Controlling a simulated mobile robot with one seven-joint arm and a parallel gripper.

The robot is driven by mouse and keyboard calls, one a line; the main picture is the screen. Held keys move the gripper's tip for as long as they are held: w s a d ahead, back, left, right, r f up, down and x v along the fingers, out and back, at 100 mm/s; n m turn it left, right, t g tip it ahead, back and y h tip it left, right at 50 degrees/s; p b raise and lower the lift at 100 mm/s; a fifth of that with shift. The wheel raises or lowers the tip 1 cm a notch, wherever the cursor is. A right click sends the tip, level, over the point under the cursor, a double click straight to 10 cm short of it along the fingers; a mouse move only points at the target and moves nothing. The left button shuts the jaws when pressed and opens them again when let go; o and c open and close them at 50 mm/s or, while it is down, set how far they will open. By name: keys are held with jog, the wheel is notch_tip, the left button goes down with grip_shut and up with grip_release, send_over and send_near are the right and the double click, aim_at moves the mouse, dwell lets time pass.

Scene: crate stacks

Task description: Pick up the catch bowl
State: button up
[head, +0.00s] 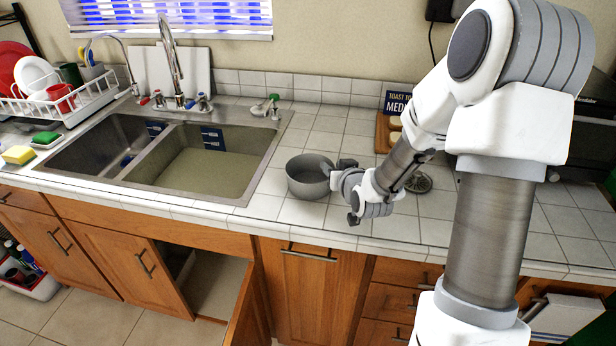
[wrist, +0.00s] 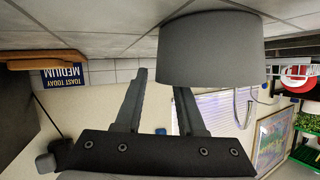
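The catch bowl (head: 306,183) is a plain grey, round, straight-sided bowl standing upright on the tiled counter, right of the sink. In the wrist view, which is upside down, its wall (wrist: 212,50) fills the upper middle. My gripper (head: 336,178) is at the bowl's right side, low over the counter. One finger's tip is hidden behind the bowl's wall at the rim; the other is beside the bowl. I cannot tell whether either touches it.
The double sink (head: 190,155) lies left of the bowl, with a dish rack (head: 75,100) beyond it. Below, a cabinet door (head: 250,305) hangs open. Counter in front of the bowl is narrow.

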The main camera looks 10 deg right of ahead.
grip_shut()
dwell(1.5)
